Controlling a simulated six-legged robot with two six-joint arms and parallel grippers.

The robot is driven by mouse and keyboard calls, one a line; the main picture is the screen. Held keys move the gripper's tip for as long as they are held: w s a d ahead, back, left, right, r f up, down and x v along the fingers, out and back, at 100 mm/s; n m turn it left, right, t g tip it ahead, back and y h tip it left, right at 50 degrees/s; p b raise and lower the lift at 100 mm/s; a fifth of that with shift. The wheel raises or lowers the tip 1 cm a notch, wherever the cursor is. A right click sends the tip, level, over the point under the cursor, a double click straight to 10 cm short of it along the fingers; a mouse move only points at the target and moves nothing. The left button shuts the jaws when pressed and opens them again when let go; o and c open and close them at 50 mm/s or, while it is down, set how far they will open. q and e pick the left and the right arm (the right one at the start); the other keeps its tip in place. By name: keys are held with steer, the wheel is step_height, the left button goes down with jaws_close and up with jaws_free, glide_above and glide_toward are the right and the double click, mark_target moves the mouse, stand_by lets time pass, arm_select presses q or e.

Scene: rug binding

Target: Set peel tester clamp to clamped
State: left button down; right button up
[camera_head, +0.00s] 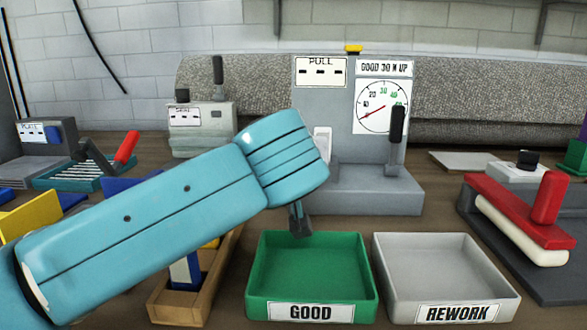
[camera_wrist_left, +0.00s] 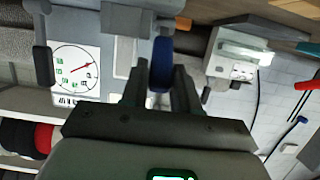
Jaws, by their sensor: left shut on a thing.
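The grey peel tester (camera_head: 380,190) stands beyond the trays in the head view, with a PULL label, a round dial and a black-handled lever (camera_head: 397,125) on its right. The tester (camera_wrist_left: 115,25) also shows at left in the wrist view. A pale clamp-like part (camera_head: 322,142) on its front is partly hidden by my left arm. My left gripper (camera_wrist_left: 160,85) is shut on a blue part (camera_wrist_left: 161,62) just beside the tester. I cannot tell whether this part is joined to the tester. In the head view my arm hides most of that gripper.
A green GOOD tray (camera_head: 310,245) and a grey REWORK tray (camera_head: 440,245), both empty, stand in front of the tester. A red-handled tool (camera_head: 520,215) stands at right. A grey machine (camera_head: 200,125) stands behind my left arm, with a wooden box (camera_head: 165,302) below it.

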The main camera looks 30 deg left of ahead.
arm_select(q)
steer(key=shift+r, duration=0.1)
stand_by(0.3)
steer(key=c, duration=1.2)
jaws_free()
steer(key=shift+w+a, duration=0.1)
steer(key=p+v, duration=0.2)
steer(key=v, duration=1.4)
steer(key=shift+s, duration=0.2)
